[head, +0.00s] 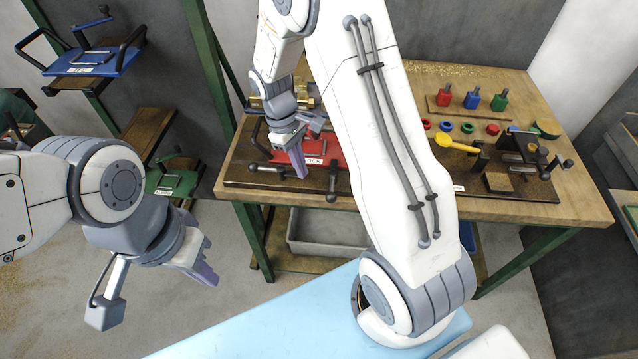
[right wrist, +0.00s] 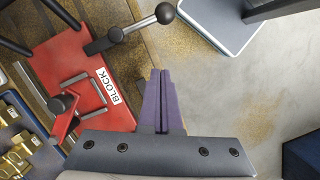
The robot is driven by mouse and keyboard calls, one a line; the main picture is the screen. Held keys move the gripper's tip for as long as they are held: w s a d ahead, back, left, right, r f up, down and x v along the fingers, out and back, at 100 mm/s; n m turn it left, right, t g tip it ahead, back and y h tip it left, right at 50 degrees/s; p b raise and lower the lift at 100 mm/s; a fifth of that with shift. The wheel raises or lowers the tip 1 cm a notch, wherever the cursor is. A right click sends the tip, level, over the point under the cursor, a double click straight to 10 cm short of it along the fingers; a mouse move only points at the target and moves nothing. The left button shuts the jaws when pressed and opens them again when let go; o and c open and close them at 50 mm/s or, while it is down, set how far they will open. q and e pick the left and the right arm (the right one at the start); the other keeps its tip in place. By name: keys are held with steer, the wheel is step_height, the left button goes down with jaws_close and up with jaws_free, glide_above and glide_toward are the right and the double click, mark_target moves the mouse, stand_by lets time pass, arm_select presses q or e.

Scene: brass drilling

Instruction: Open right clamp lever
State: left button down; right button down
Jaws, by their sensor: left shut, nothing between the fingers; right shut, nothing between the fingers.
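The red fixture (head: 328,148) with a "BLOCK" label sits at the left end of the workbench; it also shows in the right wrist view (right wrist: 75,55). Its right clamp lever (head: 332,180) points to the bench's front edge. In the right wrist view this lever (right wrist: 128,30) has a silver rod and black ball knob. Another black-knobbed lever (head: 265,168) lies on the left. My right gripper (head: 303,174) is shut and empty between these levers, apart from the right one in the wrist view (right wrist: 156,74). My left gripper (head: 212,278) is shut and empty, left of the bench.
My right arm hides the middle of the workbench (head: 575,190). On its right stand coloured blocks (head: 471,100), a yellow-handled tool (head: 455,142) and a dark fixture (head: 525,150). A grey bin (head: 310,245) is below. A rack with a blue fixture (head: 95,60) stands left.

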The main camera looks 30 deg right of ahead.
mark_target(333, 180)
steer(key=x, duration=0.3)
steer(key=p+x, duration=0.1)
steer(key=shift+s+d+f, duration=0.2)
steer(key=shift+s+f, duration=0.1)
steer(key=shift+s, duration=0.05)
arm_select(q)
step_height(333, 180, up, 3)
steer(key=shift+f+p, duration=0.15)
steer(key=shift+p, duration=0.5)
arm_select(e)
steer(key=s, duration=0.1)
steer(key=s+d, duration=0.1)
steer(key=s, duration=0.1)
steer(key=shift+d+r, duration=0.25)
steer(key=shift+d, duration=0.05)
arm_select(q)
steer(key=shift+d, duration=0.1)
